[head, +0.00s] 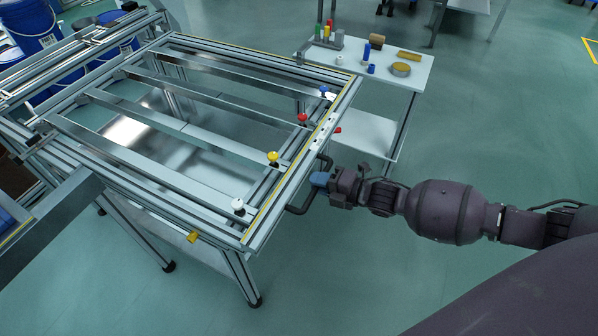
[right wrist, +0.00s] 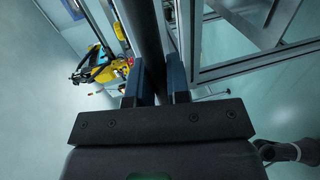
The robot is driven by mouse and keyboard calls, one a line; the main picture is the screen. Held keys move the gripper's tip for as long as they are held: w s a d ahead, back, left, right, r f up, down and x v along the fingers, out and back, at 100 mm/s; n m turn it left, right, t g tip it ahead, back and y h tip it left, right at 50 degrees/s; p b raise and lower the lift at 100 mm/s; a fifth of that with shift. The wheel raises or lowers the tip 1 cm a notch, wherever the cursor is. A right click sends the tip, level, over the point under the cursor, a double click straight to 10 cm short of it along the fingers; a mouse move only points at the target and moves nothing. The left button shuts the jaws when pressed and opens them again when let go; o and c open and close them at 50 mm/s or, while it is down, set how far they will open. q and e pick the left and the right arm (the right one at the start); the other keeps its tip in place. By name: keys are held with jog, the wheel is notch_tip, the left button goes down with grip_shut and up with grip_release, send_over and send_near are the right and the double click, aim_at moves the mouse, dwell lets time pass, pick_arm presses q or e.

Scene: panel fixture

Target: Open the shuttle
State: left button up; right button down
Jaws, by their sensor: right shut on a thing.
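The shuttle appears to be the aluminium frame (head: 262,225) with a yellow-striped right rail, lying on the panel fixture. A black bar handle (head: 299,210) stands out from its right side. My right gripper (head: 320,180) reaches it from the right and is shut on the handle, near its middle. In the right wrist view the two blue fingers (right wrist: 159,82) lie on either side of the dark handle bar (right wrist: 148,28). The frame's exact travel position cannot be told. My left gripper is not in view.
White (head: 238,204), yellow (head: 273,157), red (head: 302,118) and blue (head: 323,90) knobs line the frame's right end. A white side table (head: 412,75) with small parts stands behind. Blue drums (head: 35,25) stand at the back left. The floor at right is clear.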

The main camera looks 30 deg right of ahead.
pick_arm(q)
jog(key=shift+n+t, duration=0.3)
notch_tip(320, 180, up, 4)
jog(key=p, duration=0.5)
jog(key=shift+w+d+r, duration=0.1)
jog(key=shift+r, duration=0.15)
pick_arm(e)
jog(key=f+v, duration=0.3)
jog(key=v, duration=1.1)
jog(key=s+f+v, duration=0.1)
jog(key=f+v, duration=0.2)
jog(key=v, duration=1.1)
jog(key=shift+d, duration=0.4)
jog(key=shift+s, duration=0.1)
jog(key=c, duration=1.1)
grip_release()
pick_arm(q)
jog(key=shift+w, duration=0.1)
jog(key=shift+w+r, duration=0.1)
